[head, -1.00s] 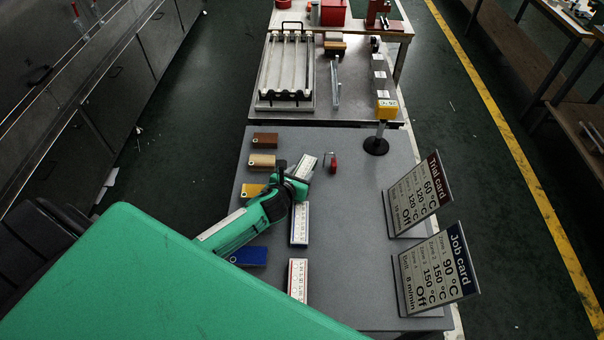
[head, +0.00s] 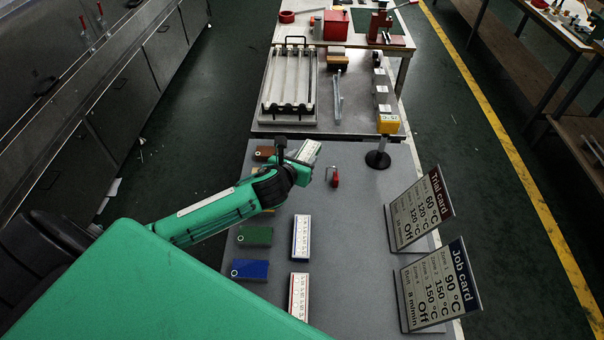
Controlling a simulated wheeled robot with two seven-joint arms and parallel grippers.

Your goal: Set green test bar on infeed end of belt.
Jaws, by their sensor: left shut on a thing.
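My left gripper (head: 292,164) is shut on a white-faced test bar (head: 310,152) with a printed scale, held tilted near the table's far end. The bar's edge colour is too small to tell, and the gripper hides part of it. Two similar bars lie on the grey table: one with blue edges (head: 301,238) and one with red edges (head: 298,292). A green block (head: 254,235) and a blue block (head: 249,269) lie to their left. I cannot make out the infeed end of a belt. My right gripper is not in view.
The Trial card (head: 420,210) and Job card (head: 437,287) stand at the right. A red-handled tool (head: 335,178) lies beyond the bars, with a black round stand (head: 378,159) to its right.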

